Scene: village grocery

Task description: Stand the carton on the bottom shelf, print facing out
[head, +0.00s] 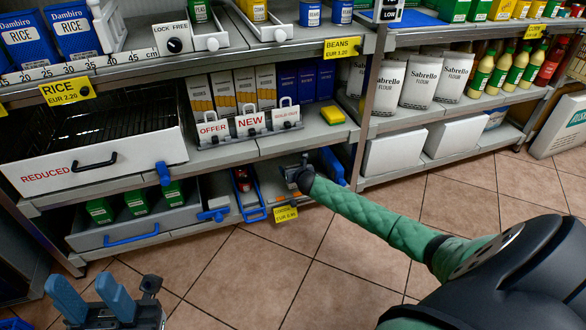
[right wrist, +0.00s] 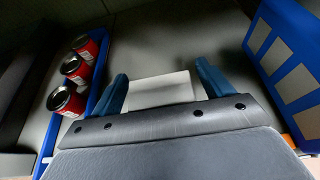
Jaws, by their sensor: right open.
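My right gripper (head: 297,172) reaches into the bottom shelf (head: 312,215) in the head view. In the right wrist view its two blue fingers (right wrist: 162,76) stand apart. A pale, blank rectangle (right wrist: 160,92) shows between and beyond the fingers. It may be the carton or a patch on the shelf; I cannot tell which, nor whether the fingers touch it. No print shows on it. My left gripper (head: 92,298) is at the bottom left of the head view, with its blue fingers apart and nothing between them, clear of the shelves.
Left of my right gripper, a blue tray (head: 251,208) holds red cans (right wrist: 74,72). On its right stands a blue piece with pale panels (right wrist: 286,60). A drawer of green cartons (head: 150,225) is further left. The shelf above (head: 290,142) is close over my right arm.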

